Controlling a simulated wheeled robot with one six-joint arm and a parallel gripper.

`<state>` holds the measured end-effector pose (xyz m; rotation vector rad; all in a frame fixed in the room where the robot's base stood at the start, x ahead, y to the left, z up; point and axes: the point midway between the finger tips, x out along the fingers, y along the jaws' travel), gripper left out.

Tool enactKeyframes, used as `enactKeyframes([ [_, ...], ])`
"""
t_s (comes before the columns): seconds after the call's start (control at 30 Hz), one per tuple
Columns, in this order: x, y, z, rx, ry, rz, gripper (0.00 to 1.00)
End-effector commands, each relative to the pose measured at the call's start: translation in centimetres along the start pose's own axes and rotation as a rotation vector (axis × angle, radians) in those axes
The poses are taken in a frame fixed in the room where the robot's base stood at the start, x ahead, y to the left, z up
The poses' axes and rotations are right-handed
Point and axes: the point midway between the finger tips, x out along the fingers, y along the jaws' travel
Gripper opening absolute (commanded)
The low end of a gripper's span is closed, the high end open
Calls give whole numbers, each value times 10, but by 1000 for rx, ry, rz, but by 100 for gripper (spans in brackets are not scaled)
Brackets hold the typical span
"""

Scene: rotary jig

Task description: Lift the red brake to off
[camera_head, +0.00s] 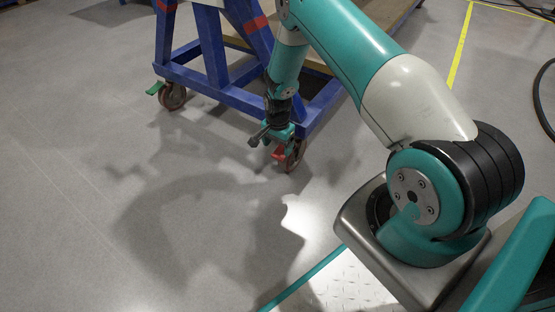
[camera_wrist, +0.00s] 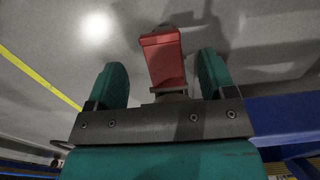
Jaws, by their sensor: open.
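The red brake (camera_head: 279,154) is a small pedal at the caster under the near right corner of a blue cart. In the wrist view the red brake (camera_wrist: 163,58) stands between my two green fingers, with a visible gap on each side. My gripper (camera_head: 281,136) points down just above the brake in the head view. In the wrist view my gripper (camera_wrist: 160,78) is open and holds nothing. The caster wheel (camera_head: 292,157) is partly hidden behind the brake and gripper. Contact between the fingers and the brake cannot be seen.
The blue cart frame (camera_head: 215,85) rises close behind my gripper. Another caster (camera_head: 172,96) with a green brake (camera_head: 155,88) is at its left corner. A black hose (camera_head: 540,100) lies at the right edge. The grey floor at left is clear.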

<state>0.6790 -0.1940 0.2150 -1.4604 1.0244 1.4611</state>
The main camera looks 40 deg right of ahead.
Motion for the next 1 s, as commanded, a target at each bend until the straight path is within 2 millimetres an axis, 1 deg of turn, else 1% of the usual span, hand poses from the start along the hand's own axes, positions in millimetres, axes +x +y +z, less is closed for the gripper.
enactKeyframes([
  [0.03, 15, 0, 0, 0, 0, 0, 77],
  [0.1, 26, 0, 0, 0, -1, 1, 77],
  [0.2, 37, 0, 0, 0, 0, -1, 77],
  [0.37, 45, 0, 0, 0, 0, -1, 77],
  [0.63, 45, 0, 0, 0, 0, -1, 77],
  [0.67, 45, 0, 0, 0, 0, -1, 74],
  [0.7, 45, 0, 0, 0, 0, -1, 65],
  [0.77, 45, 0, 0, 0, 0, -1, 51],
  [0.8, 45, 0, 0, 0, 0, -1, 42],
  [0.87, 45, 0, 0, 0, 0, -1, 28],
  [0.9, 45, 0, 0, 0, 0, -1, 19],
  [0.93, 45, 0, 0, 0, 0, -1, 12],
  [0.97, 45, 0, 0, 0, 0, -1, 8],
  [1.0, 44, 0, 0, 0, -3, -1, 8],
])
